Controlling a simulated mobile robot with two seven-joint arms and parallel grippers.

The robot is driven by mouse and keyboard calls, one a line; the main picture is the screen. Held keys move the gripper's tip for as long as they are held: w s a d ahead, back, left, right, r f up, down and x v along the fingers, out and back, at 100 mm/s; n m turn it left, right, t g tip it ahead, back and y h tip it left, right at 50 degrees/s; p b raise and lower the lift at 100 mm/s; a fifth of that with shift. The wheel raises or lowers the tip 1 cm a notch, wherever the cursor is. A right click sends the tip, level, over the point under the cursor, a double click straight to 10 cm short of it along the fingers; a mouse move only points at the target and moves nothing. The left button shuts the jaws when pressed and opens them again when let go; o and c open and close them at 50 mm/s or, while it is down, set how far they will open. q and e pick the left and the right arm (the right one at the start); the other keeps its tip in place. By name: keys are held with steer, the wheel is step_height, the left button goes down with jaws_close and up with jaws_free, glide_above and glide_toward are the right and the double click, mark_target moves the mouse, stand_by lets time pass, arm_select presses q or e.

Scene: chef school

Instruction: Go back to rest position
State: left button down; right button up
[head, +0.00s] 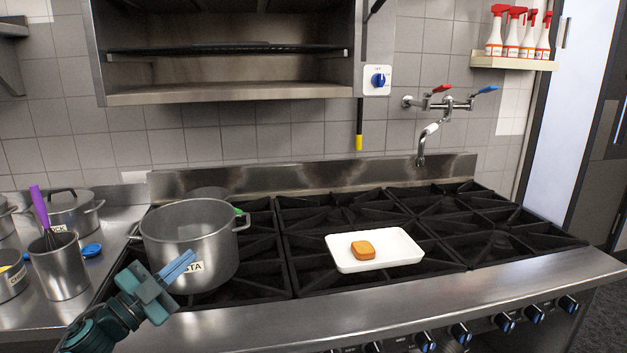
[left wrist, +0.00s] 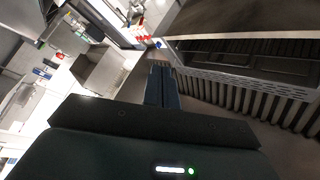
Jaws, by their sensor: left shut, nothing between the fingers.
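My left gripper (head: 178,267) is at the lower left of the head view, in front of the steel pot. Its blue fingers are together with nothing between them. The shut fingers also show in the left wrist view (left wrist: 162,88). In the head view the fingers cover part of the label on the pot; I cannot tell whether they touch it. My right gripper is in neither view.
A steel pot (head: 190,225) stands on the stove's left burners. A white tray (head: 400,245) with an orange-brown piece of food (head: 363,250) lies on the middle grates. A steel utensil holder (head: 62,272) stands at left. The right burners (head: 500,225) are clear.

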arm_select(q)
steer(key=s+d+f+n+g+y, duration=0.1)
steer(key=s+d+f+n+y, duration=0.3)
steer(key=f, duration=0.5)
steer(key=s+d+f+n+y, duration=0.1)
steer(key=s+f+n+y, duration=0.1)
steer(key=s+f+n, duration=0.55)
steer(key=s+d+f+n+g+y, duration=0.1)
steer(key=s+d+f+g, duration=0.1)
steer(key=s+f, duration=0.5)
steer(key=s+d+f+n+g+y, duration=0.1)
steer(key=s+d+f+g+y, duration=0.1)
steer(key=s+f, duration=0.6)
steer(key=shift+s+d+g, duration=0.7)
steer(key=shift+s+g, duration=0.5)
steer(key=shift+n, duration=0.25)
